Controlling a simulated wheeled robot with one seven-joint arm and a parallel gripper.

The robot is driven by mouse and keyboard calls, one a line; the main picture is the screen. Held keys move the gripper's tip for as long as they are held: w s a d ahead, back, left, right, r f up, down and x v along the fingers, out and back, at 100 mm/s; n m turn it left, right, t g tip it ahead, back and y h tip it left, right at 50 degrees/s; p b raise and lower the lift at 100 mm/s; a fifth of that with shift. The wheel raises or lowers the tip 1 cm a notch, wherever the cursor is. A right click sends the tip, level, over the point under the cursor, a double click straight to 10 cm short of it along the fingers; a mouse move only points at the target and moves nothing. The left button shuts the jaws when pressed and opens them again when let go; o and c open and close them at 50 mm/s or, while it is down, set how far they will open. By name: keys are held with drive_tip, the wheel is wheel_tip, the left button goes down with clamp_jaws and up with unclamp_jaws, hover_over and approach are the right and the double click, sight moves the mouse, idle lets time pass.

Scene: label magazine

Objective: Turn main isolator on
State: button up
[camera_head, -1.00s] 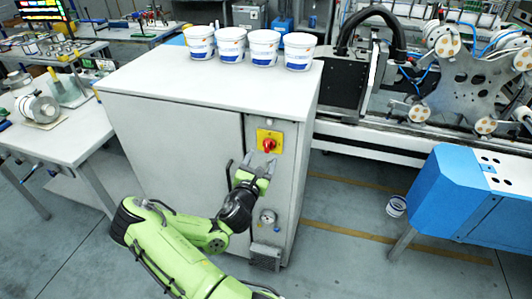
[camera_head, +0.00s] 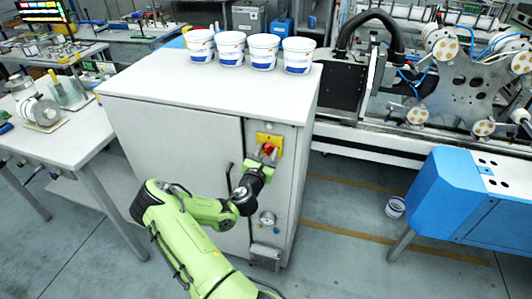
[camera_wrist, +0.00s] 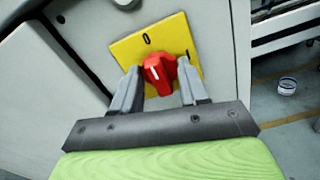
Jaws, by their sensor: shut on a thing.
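The main isolator is a red rotary knob (camera_wrist: 158,72) on a square yellow plate (camera_wrist: 178,36), mounted on the front of a grey cabinet. In the wrist view the plate shows a "0" mark at its top and another mark at its right; the white line on the knob points up toward the "0". My gripper (camera_wrist: 160,86) is shut on the knob, with one grey finger on each side. In the head view the knob (camera_head: 268,148) shows between the fingertips of my gripper (camera_head: 265,155), and the yellow plate is partly covered.
The cabinet (camera_head: 170,140) carries several white tubs (camera_head: 264,52) on its top. A round gauge (camera_head: 267,217) sits below the isolator. A dark handle (camera_head: 229,178) is to its left.

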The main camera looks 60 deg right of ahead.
drive_tip(key=shift+f+m+b, duration=0.1)
drive_tip(key=shift+m+b, duration=0.2)
drive_tip(key=shift+m, duration=0.1)
drive_tip(key=m+b, duration=0.2)
drive_tip(key=m, duration=0.1)
drive_tip(key=shift+f+m, duration=0.1)
drive_tip(key=shift+m, duration=0.3)
drive_tip(key=m+b, duration=0.3)
drive_tip(key=m, duration=0.1)
drive_tip(key=shift+b, duration=0.4)
drive_tip(key=m+b, duration=0.4)
drive_tip(key=m, duration=0.1)
drive_tip(key=shift+m, duration=0.4)
drive_tip(key=shift+m+b, duration=1.6)
drive_tip(key=shift+b, duration=0.05)
drive_tip(key=shift+m, duration=0.3)
drive_tip(key=o, duration=1.1)
drive_tip(key=shift+r, duration=0.2)
drive_tip(key=shift+c, duration=0.2)
